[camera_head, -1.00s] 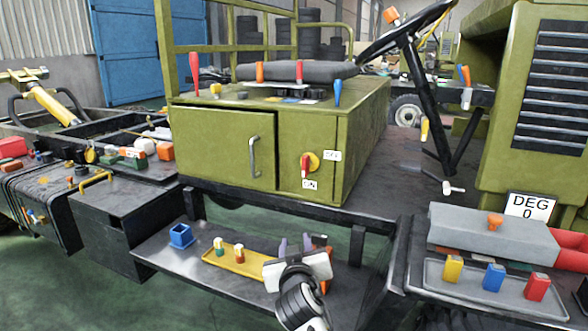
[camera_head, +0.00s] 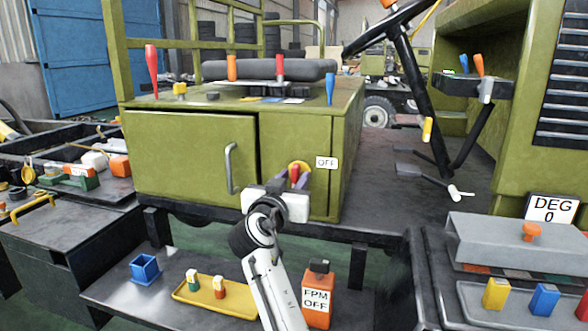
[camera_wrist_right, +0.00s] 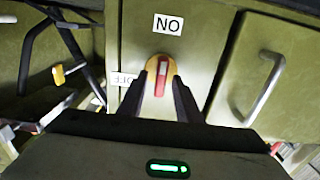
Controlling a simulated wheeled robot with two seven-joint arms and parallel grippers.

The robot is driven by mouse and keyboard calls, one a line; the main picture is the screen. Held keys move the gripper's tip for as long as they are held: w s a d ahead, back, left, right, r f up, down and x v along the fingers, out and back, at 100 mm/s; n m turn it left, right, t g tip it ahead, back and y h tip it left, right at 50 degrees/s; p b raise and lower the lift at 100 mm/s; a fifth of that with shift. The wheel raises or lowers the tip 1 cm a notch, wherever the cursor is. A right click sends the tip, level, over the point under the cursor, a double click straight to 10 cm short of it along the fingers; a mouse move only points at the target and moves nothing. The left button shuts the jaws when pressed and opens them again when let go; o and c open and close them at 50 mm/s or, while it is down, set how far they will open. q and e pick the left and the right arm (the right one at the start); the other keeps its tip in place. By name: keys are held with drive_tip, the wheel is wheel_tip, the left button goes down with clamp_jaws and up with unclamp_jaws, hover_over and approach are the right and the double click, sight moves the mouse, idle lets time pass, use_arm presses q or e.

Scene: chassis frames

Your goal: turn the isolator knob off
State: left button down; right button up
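The isolator knob (camera_head: 295,172) has a red handle on a yellow disc, on the front of the green cabinet (camera_head: 190,155). In the right wrist view the knob (camera_wrist_right: 161,78) shows upright, its handle in line with the upside-down ON label (camera_wrist_right: 168,25). The OFF label (camera_head: 326,163) is to the knob's right in the head view. My right gripper (camera_head: 291,181) is at the knob, open, with one dark finger on each side of the handle. In the wrist view gaps show between the fingers (camera_wrist_right: 161,90) and the handle. My left gripper is not in view.
A cabinet door handle (camera_head: 231,168) is left of the knob. Below, a shelf carries a blue bin (camera_head: 145,268), a yellow tray (camera_head: 240,303) and an orange FPM OFF bottle (camera_head: 317,305). A steering column and pedals (camera_head: 440,170) stand to the right.

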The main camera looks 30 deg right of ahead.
drive_tip(key=shift+x, duration=1.05)
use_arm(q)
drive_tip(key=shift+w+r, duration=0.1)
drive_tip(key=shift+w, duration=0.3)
use_arm(e)
drive_tip(key=shift+c, duration=0.2)
clamp_jaws()
